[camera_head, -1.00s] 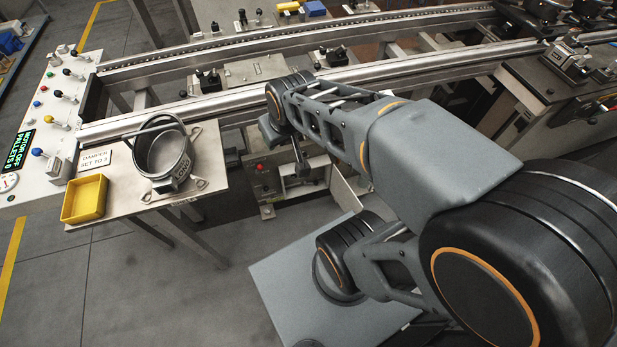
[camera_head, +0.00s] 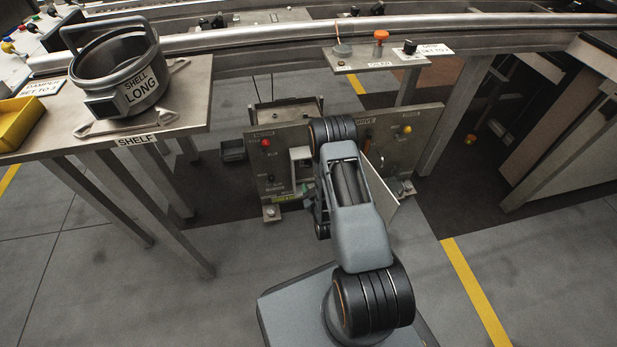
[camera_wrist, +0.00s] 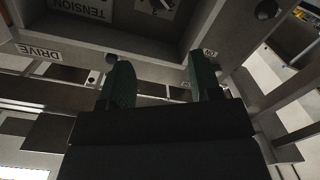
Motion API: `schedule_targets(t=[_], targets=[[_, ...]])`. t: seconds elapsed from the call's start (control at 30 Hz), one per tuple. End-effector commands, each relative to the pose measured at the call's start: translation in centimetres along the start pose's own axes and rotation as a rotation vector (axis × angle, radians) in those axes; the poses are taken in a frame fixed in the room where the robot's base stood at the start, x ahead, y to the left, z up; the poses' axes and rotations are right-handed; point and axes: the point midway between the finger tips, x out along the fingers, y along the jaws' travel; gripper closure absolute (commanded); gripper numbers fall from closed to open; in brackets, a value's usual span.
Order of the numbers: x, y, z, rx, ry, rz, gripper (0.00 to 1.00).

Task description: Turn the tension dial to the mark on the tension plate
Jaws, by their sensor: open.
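The label TENSION (camera_wrist: 82,8) reads upside down at the top of the wrist view. Right of it is a pale plate (camera_wrist: 158,6) with a dark part on it, cut by the top edge; I cannot make out the dial or its mark. My gripper (camera_wrist: 162,78) is open and empty, with two green-padded fingers below the tension label in the picture. No contact with the panel shows. In the head view my arm covers the middle of the low panel (camera_head: 264,178), and my gripper is hidden there.
A DRIVE label (camera_wrist: 41,50) is left of my fingers. The low panel bears a red knob (camera_head: 265,143) and a yellow knob (camera_head: 407,129). The shelf (camera_head: 190,100) at left holds a metal shell (camera_head: 118,62) and yellow bin (camera_head: 18,122). A rail runs behind.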

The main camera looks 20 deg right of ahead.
Motion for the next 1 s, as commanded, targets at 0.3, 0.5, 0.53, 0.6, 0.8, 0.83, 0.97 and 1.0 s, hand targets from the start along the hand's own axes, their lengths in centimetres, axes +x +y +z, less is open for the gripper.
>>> schedule_targets(t=[0.3,0.5,0.53,0.6,0.8,0.83,0.97,1.0], targets=[[-0.2,-1.2,3.2,-0.023,0.058,0.045,0.42],[3.4,-1.1,2.9,-0.023,0.060,0.046,0.42],[4.0,-1.1,2.9,-0.022,0.060,0.046,0.42],[5.4,-1.0,2.9,-0.022,0.060,0.046,0.42],[8.8,-0.9,2.6,-0.022,0.058,0.045,0.42],[9.2,-0.8,2.6,-0.022,0.058,0.045,0.42],[10.7,-0.8,2.5,-0.022,0.056,0.044,0.42],[11.0,-0.8,2.5,-0.022,0.055,0.044,0.42]])
